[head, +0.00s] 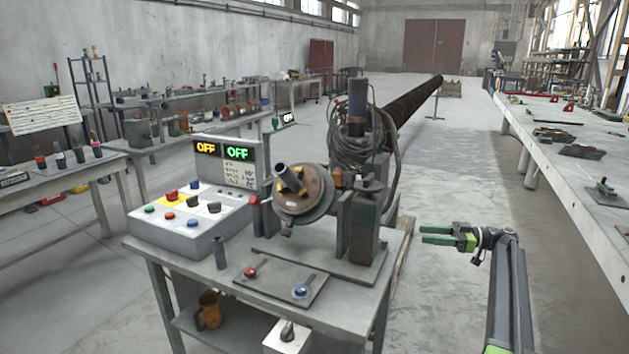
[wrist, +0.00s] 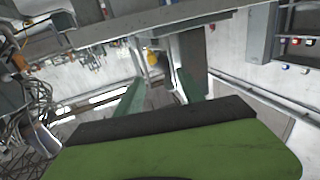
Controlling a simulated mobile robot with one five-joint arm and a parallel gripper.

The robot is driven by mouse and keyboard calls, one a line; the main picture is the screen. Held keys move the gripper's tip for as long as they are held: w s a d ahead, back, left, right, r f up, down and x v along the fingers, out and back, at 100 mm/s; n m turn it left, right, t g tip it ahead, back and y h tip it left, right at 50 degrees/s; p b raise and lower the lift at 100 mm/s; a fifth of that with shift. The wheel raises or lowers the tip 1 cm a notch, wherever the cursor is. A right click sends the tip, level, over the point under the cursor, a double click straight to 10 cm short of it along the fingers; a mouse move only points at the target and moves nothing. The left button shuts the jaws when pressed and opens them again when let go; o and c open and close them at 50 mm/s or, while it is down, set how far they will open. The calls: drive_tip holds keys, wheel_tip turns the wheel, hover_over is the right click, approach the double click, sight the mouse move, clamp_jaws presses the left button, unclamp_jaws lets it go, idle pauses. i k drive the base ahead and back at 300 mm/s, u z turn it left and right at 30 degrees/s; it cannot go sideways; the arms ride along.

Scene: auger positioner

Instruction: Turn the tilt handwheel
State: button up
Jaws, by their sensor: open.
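A round grey-brown wheel (head: 303,195) with a stubby grey cylinder and yellow marks on its face is mounted on the machine on the metal table. It looks like the tilt handwheel, but I cannot be sure. My gripper (head: 424,235) is in the air to the right of the table, well apart from the wheel, its green fingers pointing left. The fingers are apart with nothing between them. In the wrist view the two green fingers (wrist: 158,84) are spread, and I cannot make out the wheel there.
The machine table (head: 345,292) carries a control box (head: 190,222) with buttons, an OFF display (head: 222,152), and a post wrapped in cables (head: 357,140). A long dark auger (head: 412,98) extends behind. A long workbench (head: 560,140) stands right. Floor between is clear.

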sight(368, 186)
drive_tip(key=k, duration=0.9)
